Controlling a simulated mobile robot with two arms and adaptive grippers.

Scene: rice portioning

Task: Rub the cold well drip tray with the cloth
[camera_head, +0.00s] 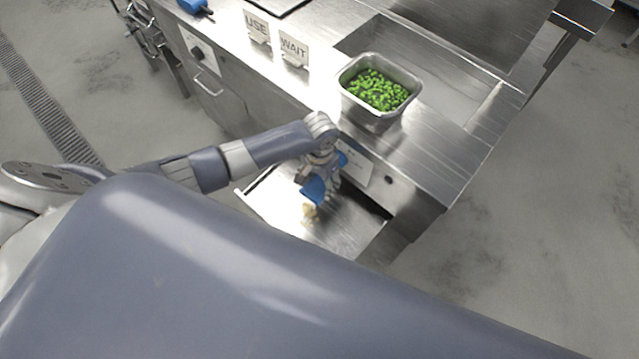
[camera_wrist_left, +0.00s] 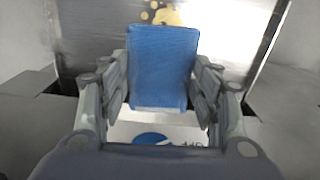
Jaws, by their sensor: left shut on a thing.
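The drip tray (camera_head: 350,236) is a flat metal tray pulled out from the front of the steel counter. A pale yellow smear (camera_head: 309,213) lies on it, also at the top of the left wrist view (camera_wrist_left: 165,15). My left gripper (camera_head: 322,188) is over the tray, pointing down, shut on the blue cloth (camera_wrist_left: 163,62). The cloth's edge is close to the smear; I cannot tell whether it touches the tray. My right gripper is not in view.
A metal pan (camera_head: 371,118) of green peas stands on the counter above the tray. Signs reading USE (camera_head: 257,27) and WAIT (camera_head: 294,49) stand to its left. A blue-handled item (camera_head: 193,5) lies at the far left of the counter. Floor beside the counter is clear.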

